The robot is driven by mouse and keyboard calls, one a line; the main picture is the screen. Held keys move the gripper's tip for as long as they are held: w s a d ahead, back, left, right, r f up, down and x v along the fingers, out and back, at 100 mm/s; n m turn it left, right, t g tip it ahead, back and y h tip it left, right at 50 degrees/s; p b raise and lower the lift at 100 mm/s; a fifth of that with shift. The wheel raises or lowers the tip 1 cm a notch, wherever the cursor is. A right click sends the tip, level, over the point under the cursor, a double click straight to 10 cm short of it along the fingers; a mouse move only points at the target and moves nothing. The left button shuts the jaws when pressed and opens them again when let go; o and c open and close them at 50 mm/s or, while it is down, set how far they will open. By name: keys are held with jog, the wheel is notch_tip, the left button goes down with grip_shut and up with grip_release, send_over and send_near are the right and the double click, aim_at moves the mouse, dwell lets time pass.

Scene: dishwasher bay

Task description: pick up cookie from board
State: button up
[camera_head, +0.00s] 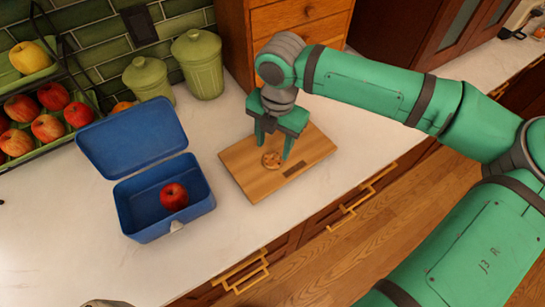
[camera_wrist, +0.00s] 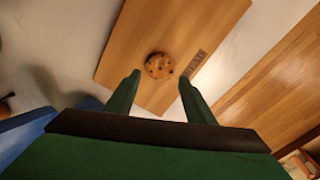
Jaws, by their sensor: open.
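A round brown cookie with dark chips (camera_head: 271,160) lies on the wooden board (camera_head: 245,177) on the white counter. My gripper (camera_head: 274,150) is above the board, pointing down, with its green fingers apart on either side of the cookie in the head view. In the wrist view the cookie (camera_wrist: 159,65) shows between and just beyond the two fingertips of my gripper (camera_wrist: 158,80). The board (camera_wrist: 125,55) fills the upper middle there. Nothing is between the fingers that I can see held. Whether the fingertips touch the board I cannot tell.
An open blue lunchbox (camera_head: 136,232) with a red apple (camera_head: 174,197) in it stands left of the board. Green canisters (camera_head: 197,65) and a wooden drawer unit (camera_head: 300,14) stand behind. A fruit rack is at far left. The counter's front edge is close to the board.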

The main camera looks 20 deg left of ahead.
aim_at(272, 159)
jog(key=shift+f, duration=0.6)
jog(key=f, duration=0.4)
jog(key=shift+a+f, duration=0.1)
jog(key=shift+a, duration=0.2)
jog(key=shift+d, duration=0.1)
jog(key=shift+c, duration=1.4)
